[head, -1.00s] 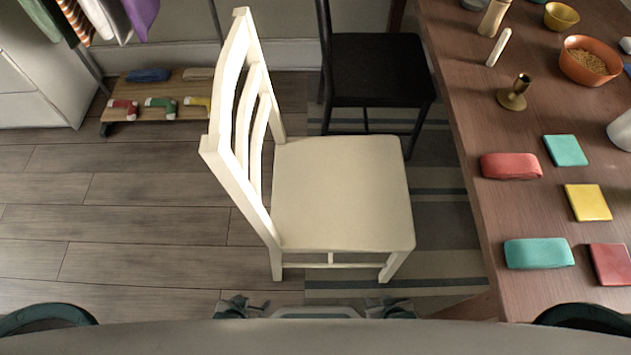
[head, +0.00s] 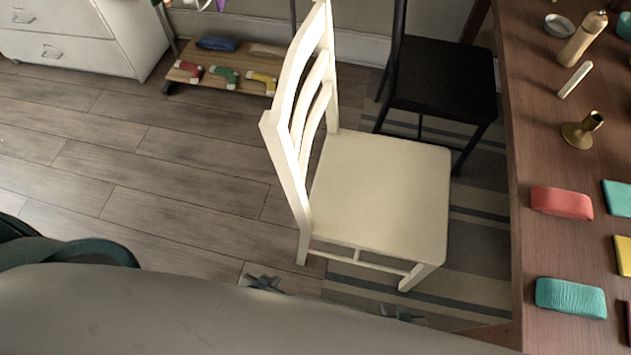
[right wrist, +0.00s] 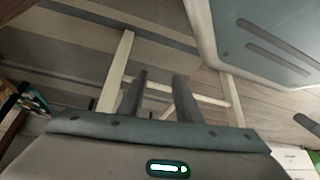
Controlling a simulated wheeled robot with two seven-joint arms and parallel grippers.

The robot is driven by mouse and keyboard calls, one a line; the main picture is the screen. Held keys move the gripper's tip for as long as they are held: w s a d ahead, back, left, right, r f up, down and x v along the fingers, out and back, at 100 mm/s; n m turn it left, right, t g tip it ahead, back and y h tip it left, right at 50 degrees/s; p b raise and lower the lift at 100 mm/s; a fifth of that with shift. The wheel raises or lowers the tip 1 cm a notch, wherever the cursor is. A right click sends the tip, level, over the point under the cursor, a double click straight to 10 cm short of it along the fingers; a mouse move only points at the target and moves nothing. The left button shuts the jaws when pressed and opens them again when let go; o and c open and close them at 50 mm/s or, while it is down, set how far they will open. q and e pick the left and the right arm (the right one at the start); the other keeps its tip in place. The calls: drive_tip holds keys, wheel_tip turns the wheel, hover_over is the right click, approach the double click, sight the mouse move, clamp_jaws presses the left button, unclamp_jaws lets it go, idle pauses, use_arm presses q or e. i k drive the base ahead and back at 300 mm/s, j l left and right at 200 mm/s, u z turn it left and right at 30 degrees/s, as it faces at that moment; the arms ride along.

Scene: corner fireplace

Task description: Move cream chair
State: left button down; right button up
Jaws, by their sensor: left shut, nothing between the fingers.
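The cream chair (head: 380,190) stands upright in the middle of the head view, its slatted back to the left and its seat toward the table. The right wrist view shows cream legs and rungs (right wrist: 116,72). My left gripper (head: 263,283) is low in the head view, in front of the chair's near back leg, shut and empty. My right gripper (head: 403,313) is just below the near front leg in the picture. In the right wrist view its two fingers (right wrist: 158,92) are apart with nothing visible gripped; contact with the chair cannot be told.
A black chair (head: 445,75) stands behind the cream one. A wooden table (head: 545,250) with several items borders the right side. A striped rug (head: 480,245) lies beneath the chairs. A low shoe rack (head: 228,80) and white cabinet (head: 90,40) stand at back left. Wooden floor is clear left.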

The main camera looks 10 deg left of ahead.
sight(377, 195)
drive_tip(key=k, duration=0.65)
drive_tip(key=z, duration=2.35)
drive_tip(key=k+j, duration=0.3)
drive_tip(key=j, duration=0.15)
drive_tip(key=k+j, duration=0.3)
drive_tip(key=j, duration=0.2)
drive_tip(key=k+j, duration=0.25)
drive_tip(key=j, duration=0.2)
drive_tip(key=k+j, duration=0.3)
drive_tip(key=j, duration=0.15)
drive_tip(key=k+j, duration=0.3)
drive_tip(key=j, duration=0.2)
drive_tip(key=k+j, duration=0.3)
drive_tip(key=j, duration=0.15)
drive_tip(key=k+j, duration=0.25)
drive_tip(key=j, duration=0.2)
